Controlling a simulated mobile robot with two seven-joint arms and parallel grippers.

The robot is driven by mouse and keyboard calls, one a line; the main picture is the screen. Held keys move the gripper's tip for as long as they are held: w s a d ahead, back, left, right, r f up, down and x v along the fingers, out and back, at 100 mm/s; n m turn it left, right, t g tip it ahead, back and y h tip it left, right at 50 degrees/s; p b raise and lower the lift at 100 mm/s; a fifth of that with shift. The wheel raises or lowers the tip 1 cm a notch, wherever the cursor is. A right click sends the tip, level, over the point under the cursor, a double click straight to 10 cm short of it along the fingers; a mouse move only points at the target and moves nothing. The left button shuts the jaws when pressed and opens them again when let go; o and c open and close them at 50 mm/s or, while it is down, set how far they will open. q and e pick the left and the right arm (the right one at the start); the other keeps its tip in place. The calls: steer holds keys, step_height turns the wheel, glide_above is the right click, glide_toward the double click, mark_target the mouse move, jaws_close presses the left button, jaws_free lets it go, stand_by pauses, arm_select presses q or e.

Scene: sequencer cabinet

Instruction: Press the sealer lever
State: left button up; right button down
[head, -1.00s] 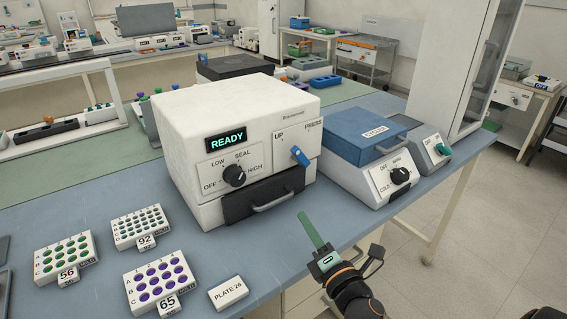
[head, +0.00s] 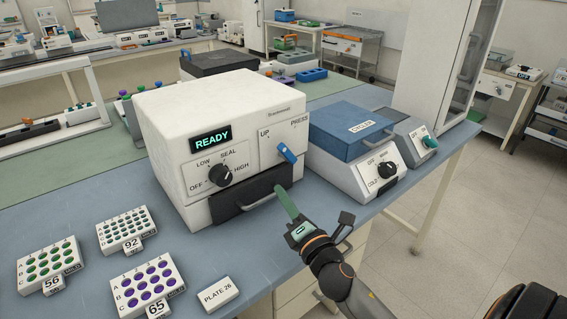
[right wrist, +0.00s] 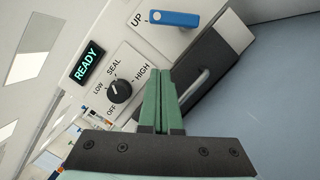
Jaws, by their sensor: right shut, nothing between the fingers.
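The white sealer (head: 215,135) stands on the blue bench with its display reading READY. Its blue lever (head: 287,153) is on the front right, below the UP and PRESS labels; the lever also shows at the top of the right wrist view (right wrist: 174,18), beside UP. A black knob (head: 220,175) sits on the LOW, SEAL, HIGH, OFF panel. My right gripper (head: 282,192) has green fingers, shut and empty, in front of the dark drawer (head: 250,195), below and apart from the lever. The right wrist view shows its fingers (right wrist: 162,75) together. My left gripper is not in view.
The drawer handle (head: 265,199) sticks out near my right gripper.

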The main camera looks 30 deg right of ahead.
mark_target(284, 151)
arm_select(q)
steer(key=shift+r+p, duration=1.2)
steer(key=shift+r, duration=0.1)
arm_select(e)
steer(key=w+d+r, duration=0.3)
steer(key=w+d, duration=0.1)
steer(key=w, duration=0.2)
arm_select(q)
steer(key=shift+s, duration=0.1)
